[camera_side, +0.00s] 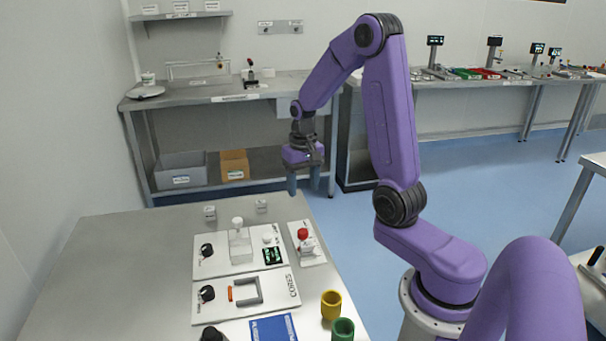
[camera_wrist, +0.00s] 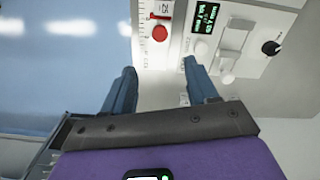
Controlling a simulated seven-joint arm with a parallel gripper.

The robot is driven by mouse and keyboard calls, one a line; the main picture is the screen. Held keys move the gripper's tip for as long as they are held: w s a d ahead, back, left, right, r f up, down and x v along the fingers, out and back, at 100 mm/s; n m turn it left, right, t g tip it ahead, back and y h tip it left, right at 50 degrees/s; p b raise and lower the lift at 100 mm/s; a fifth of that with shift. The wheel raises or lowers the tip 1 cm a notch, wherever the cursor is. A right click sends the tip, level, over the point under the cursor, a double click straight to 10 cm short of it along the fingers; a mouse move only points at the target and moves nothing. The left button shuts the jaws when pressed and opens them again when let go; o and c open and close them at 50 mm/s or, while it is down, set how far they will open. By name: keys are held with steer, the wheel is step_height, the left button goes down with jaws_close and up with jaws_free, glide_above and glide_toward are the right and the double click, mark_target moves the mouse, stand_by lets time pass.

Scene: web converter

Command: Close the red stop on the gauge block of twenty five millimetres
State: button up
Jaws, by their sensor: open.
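A red round knob (camera_side: 303,234), which looks like the red stop, sits on a narrow white plate (camera_side: 315,260) on the near table. In the wrist view the red knob (camera_wrist: 160,33) lies beside a scale with a red strip, ahead of the fingers. My gripper (camera_side: 303,185) is open and empty, high above the table's back edge, apart from the knob. Its blue fingers also show in the wrist view (camera_wrist: 160,88). Two small labelled blocks, left (camera_side: 209,212) and right (camera_side: 261,206), stand behind the plates.
A white panel with a black knob and display (camera_side: 273,255) adjoins the plate. A second panel (camera_side: 275,300) carries a grey U-shaped frame. A yellow cup (camera_side: 331,304) and green cup (camera_side: 342,329) stand near the front. The table's left part is clear.

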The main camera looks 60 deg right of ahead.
steer(key=shift+r, duration=1.4)
steer(key=shift+a, duration=0.1)
steer(key=s+a+r+n, duration=0.1)
steer(key=s+a+n, duration=0.2)
steer(key=a+n, duration=0.35)
steer(key=s+a+r+n, duration=0.1)
steer(key=s+a+n, duration=0.25)
steer(key=a, duration=0.55)
steer(key=s+a+n, duration=0.2)
steer(key=s+n, duration=0.2)
steer(key=s, duration=0.4)
steer(key=s+a+n, duration=0.3)
steer(key=s+n, duration=0.1)
steer(key=s, duration=0.4)
steer(key=shift+s+r+n, duration=0.25)
steer(key=shift+s+n, duration=0.05)
